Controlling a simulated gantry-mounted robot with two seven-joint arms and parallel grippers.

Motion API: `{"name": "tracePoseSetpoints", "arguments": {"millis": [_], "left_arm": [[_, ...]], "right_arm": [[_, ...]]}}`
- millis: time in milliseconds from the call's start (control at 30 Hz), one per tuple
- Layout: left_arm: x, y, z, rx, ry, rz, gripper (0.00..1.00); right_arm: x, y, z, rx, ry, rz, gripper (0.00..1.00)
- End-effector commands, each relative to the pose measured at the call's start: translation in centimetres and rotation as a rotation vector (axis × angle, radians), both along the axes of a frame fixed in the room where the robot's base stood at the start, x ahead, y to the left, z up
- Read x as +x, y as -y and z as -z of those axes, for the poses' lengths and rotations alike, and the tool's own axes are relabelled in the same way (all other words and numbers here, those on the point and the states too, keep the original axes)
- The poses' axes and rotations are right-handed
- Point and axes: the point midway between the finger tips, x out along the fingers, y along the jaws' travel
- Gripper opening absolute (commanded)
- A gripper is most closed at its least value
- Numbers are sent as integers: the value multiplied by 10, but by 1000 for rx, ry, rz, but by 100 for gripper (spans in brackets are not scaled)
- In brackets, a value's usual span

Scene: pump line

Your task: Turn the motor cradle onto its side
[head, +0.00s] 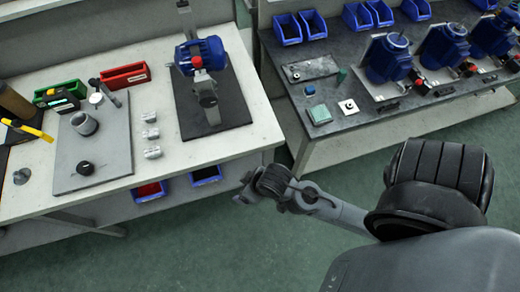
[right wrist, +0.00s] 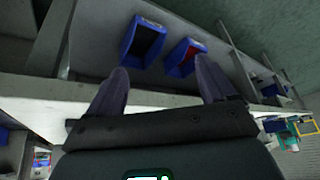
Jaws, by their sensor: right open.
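A blue motor (head: 209,53) sits on the left workbench, on a dark mat (head: 236,113). A grey upright holder (head: 207,96) stands in front of it and is the likeliest motor cradle; the motor partly hides how the two join. My right gripper (right wrist: 160,66) is open and empty between its two dark fingers in the right wrist view. In the head view my right arm reaches in from the right, its end just off the front edge of the left bench, apart from the motor and holder. My left gripper is not in view.
The left workbench (head: 150,181) also holds a grey plate (head: 112,157) with round parts, several small silver pieces, and green (head: 60,95) and red bins (head: 125,76). A second bench (head: 300,67) on the right carries several blue motors. Blue bins (right wrist: 145,42) hang under the left bench.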

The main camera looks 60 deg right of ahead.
Motion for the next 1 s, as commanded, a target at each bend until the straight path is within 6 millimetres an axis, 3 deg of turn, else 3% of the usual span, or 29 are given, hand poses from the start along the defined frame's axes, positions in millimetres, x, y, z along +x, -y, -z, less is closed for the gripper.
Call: {"name": "tracePoseSetpoints", "arguments": {"millis": [100,400,1000], "left_arm": [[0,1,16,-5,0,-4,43],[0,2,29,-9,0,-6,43],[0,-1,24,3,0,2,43]], "right_arm": [[-18,2,6,-34,-53,-63,84],[-44,5,4,-87,-132,-151,84],[-48,6,-4,-97,-147,-166,84]]}}
